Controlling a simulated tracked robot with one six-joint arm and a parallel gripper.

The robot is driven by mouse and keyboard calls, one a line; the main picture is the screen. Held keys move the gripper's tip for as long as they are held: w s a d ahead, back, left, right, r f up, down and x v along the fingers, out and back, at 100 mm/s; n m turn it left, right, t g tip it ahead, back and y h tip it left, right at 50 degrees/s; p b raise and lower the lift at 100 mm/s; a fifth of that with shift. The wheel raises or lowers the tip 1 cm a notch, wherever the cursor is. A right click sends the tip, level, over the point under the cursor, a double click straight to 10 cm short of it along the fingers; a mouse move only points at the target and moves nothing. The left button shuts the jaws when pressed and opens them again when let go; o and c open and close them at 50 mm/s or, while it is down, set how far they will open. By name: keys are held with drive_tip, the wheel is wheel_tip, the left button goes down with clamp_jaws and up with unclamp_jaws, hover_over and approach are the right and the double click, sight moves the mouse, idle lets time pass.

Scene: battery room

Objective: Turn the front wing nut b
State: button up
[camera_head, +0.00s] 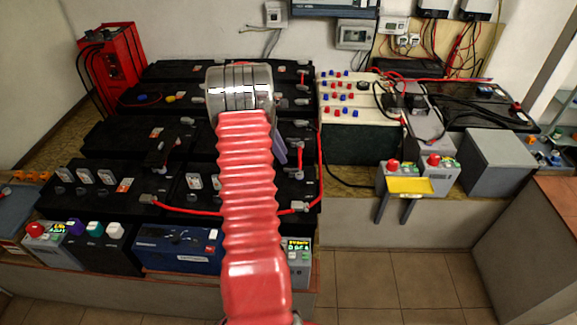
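I cannot make out the front wing nut b as a distinct shape. Small grey clamps sit on the front battery row, one at the left end of a red cable (147,199) and one at its right end (300,207). The black front batteries (75,200) stand on a wooden shelf. My red ribbed arm rises through the middle and ends in a shiny metal joint, covering part of the batteries. A small purple-grey piece shows just right of the arm; I cannot tell what it is. I cannot identify my gripper's fingers, which may be behind the arm.
A blue box (180,248) and grey control boxes with coloured knobs (45,245) stand along the front. At right, a yellow piece with two dark prongs (410,186) sits before red-knobbed boxes (440,178). A grey box (497,163) stands farther right. Tiled floor is clear below.

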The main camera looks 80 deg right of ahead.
sight(291, 169)
drive_tip(key=x, duration=0.6)
drive_tip(key=shift+s+f, duration=0.15)
drive_tip(key=shift+f, duration=0.25)
clamp_jaws()
